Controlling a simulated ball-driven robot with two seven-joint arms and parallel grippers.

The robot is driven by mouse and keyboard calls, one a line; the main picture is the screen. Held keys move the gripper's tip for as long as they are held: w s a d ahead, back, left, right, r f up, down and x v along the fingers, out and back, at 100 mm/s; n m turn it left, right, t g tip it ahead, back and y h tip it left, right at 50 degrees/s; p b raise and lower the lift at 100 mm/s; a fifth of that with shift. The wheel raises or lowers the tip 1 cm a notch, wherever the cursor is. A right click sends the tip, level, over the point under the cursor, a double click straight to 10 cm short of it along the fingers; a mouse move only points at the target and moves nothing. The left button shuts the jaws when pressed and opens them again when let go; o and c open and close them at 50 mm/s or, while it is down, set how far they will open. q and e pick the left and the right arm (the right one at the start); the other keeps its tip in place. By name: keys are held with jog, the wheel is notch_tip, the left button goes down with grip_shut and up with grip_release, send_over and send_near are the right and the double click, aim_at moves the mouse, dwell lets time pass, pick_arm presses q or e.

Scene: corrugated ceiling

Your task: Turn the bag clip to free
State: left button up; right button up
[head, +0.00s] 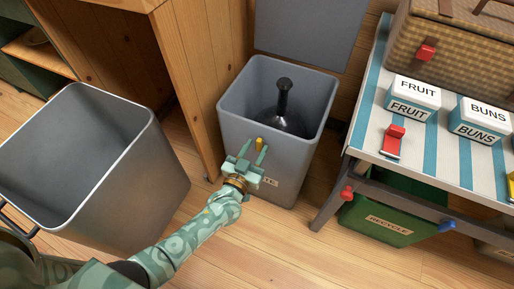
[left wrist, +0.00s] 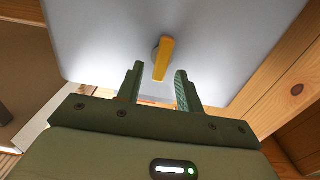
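The bag clip looks to be the yellow lever (head: 259,144) on the outer front wall of the grey bin (head: 290,160), just below its rim. In the left wrist view the yellow lever (left wrist: 163,58) stands close to upright, tilted slightly, with its round pivot behind its upper part. My left gripper (head: 254,153) is open in front of the bin wall. In the left wrist view its fingers (left wrist: 159,68) stand on either side of the lever's lower end, with a gap on both sides. I cannot tell exactly how deep they reach. My right gripper is not in view.
A black plunger-like thing (head: 283,100) stands in the bin. A larger empty grey bin (head: 150,165) is at left. At right is a striped table (head: 365,135) with FRUIT (head: 412,97) and BUNS (head: 480,120) boxes, a red lever (head: 393,140) and a green recycle crate (head: 385,222) below.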

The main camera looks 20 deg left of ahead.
pick_arm(q)
jog(key=shift+w, duration=0.4)
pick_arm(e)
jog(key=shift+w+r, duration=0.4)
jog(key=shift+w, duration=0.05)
pick_arm(q)
grip_shut()
